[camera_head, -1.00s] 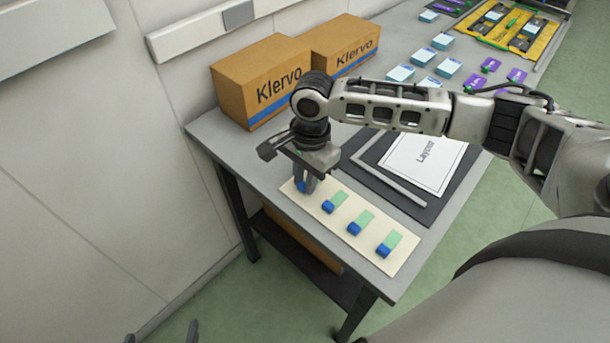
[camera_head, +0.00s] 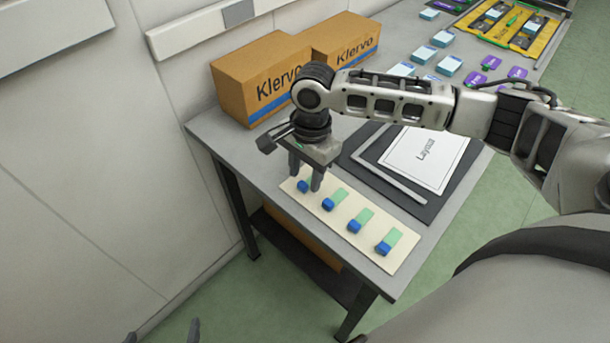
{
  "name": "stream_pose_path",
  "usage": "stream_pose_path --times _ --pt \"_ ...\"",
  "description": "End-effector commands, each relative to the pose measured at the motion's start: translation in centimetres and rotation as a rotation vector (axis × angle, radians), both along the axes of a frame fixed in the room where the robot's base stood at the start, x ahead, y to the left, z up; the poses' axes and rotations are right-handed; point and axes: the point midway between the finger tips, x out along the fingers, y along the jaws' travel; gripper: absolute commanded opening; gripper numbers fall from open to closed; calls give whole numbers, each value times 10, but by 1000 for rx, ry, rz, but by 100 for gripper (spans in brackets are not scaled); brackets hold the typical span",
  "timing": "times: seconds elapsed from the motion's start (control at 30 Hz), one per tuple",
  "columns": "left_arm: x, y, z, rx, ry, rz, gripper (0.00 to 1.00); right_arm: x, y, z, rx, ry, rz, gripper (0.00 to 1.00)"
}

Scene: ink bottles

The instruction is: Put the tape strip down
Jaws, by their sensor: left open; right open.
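A cream board (camera_head: 355,244) lies at the near end of the grey table. Several tape strips lie on it in a row, each green with a blue end. The leftmost tape strip (camera_head: 303,187) lies at the board's far left end; my gripper mostly hides its green part. My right gripper (camera_head: 305,183) is open and points down just above this strip, with nothing held between its fingers. The other strips (camera_head: 335,197), (camera_head: 361,219), (camera_head: 390,242) lie clear of it. My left gripper (camera_head: 162,337) shows only its fingertips at the bottom edge, apart and empty.
Two Klervo boxes (camera_head: 262,80) stand at the back by the wall. A dark mat (camera_head: 408,205) with a Layout sheet (camera_head: 427,158) lies right of the board. Pale blue and purple pieces and a yellow tray (camera_head: 541,45) are farther along the table (camera_head: 222,137).

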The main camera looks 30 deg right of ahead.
Motion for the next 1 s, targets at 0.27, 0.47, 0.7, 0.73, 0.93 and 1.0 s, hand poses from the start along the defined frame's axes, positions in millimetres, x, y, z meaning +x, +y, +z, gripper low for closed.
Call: stream_pose_path --times 0.27,0.47,0.7,0.73,0.93,1.0 --pt "0 -1 -1 -2 2 -1 100 3 -6 62 1 -6 -1 41" --pt "0 -1 0 -2 0 -1 100 4 -9 95 1 -3 0 41" --pt "0 -1 0 -2 0 -1 100 4 -10 109 1 -2 0 41" --pt "0 -1 0 -2 -1 -1 100 4 -10 109 0 -1 0 41" --pt "0 -1 0 -2 -1 0 100 4 -10 109 0 -1 0 41" --pt "0 -1 0 -2 -1 0 100 4 -10 109 0 -1 0 41"
